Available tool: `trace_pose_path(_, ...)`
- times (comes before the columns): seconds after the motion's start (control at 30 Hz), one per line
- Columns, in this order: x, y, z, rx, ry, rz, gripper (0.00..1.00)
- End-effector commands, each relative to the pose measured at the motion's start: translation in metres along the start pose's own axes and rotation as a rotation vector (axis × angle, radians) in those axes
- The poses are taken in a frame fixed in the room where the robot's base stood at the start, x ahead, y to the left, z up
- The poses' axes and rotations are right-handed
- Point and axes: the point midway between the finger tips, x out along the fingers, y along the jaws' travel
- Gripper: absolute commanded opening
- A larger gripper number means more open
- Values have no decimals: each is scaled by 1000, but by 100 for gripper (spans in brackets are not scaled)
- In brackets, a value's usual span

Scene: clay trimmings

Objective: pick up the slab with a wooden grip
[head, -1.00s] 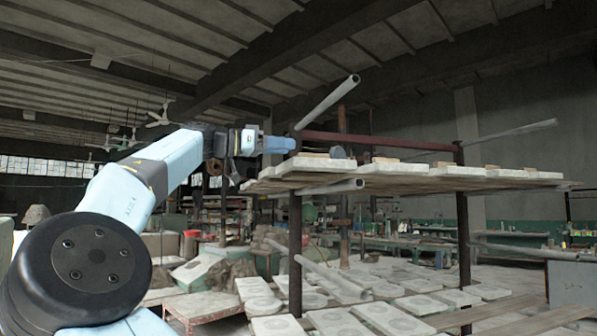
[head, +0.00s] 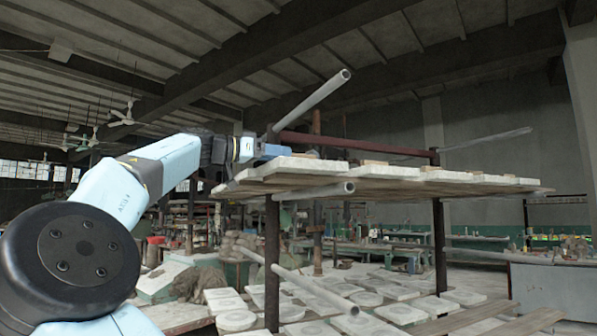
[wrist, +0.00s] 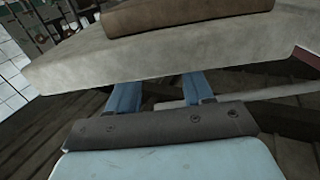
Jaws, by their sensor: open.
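In the wrist view a thick pale grey slab (wrist: 160,58) crosses the upper part, with a brown wooden grip (wrist: 185,13) on its top. My gripper (wrist: 162,92) has two blue fingers, apart from each other, reaching toward the slab's near edge. The fingertips are hidden by the slab, so I cannot tell whether they touch it. In the head view my gripper (head: 272,151) is at the left end of a raised shelf, beside a pale slab (head: 295,167) lying there.
More pale slabs with brown grips, such as one slab (head: 440,176), lie along the shelf (head: 400,188). A grey pole (head: 312,99) slants up behind my gripper, and a pipe end (head: 345,188) juts out below the shelf. Dark posts (head: 272,255) hold the shelf. Flat slabs cover the floor.

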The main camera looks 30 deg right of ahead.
Motion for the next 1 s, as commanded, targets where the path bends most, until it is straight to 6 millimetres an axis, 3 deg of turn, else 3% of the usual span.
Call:
trace_pose_path(0.37,23,0,0,0,0,0,51)
trace_pose_path(0.7,66,0,0,-1,1,0,51)
trace_pose_path(0.93,68,0,0,-1,2,-1,51)
trace_pose_path(1.0,68,0,0,-1,2,-1,46)
